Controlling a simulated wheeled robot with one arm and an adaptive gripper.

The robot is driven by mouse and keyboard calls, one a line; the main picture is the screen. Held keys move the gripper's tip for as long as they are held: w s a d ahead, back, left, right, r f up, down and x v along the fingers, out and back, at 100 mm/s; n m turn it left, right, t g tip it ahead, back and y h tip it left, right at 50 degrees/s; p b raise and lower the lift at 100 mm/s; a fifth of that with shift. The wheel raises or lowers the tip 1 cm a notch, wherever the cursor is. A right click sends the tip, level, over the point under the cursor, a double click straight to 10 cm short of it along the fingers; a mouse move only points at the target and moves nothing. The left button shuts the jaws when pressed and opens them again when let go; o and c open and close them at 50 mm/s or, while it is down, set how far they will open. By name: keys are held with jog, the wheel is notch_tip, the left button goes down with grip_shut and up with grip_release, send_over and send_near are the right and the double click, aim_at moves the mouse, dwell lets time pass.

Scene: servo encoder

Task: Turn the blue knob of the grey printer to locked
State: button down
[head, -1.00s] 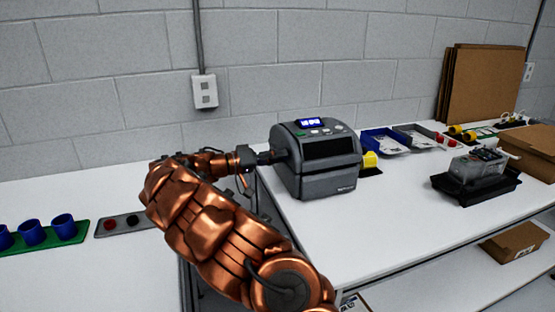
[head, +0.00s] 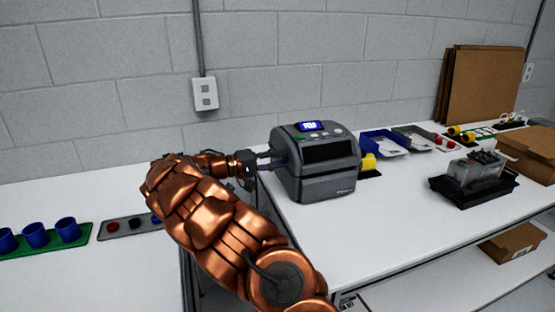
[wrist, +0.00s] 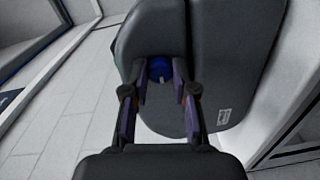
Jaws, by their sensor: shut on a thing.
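The grey printer (head: 318,165) stands on the white table, with a small lit blue display (head: 311,126) on top; its text is too small to read surely. In the wrist view the printer's side panel (wrist: 165,120) faces me. The blue knob (wrist: 159,68) sits on that side, with a small pale mark on its lower part. My gripper (wrist: 160,85) has one finger on each side of the knob and is shut on it. In the head view my gripper (head: 270,160) reaches the printer's left side, and the knob is hidden there.
A yellow part (head: 369,162) is at the printer's right. Blue (head: 383,144) and grey trays stand behind it. A black tray with a clear device (head: 474,180) is at the right. Blue cups (head: 66,229) stand on a green mat at far left. The table front is clear.

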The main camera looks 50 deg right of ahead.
dwell(0.3)
jog(key=c, duration=0.9)
grip_release()
jog(key=v, duration=1.2)
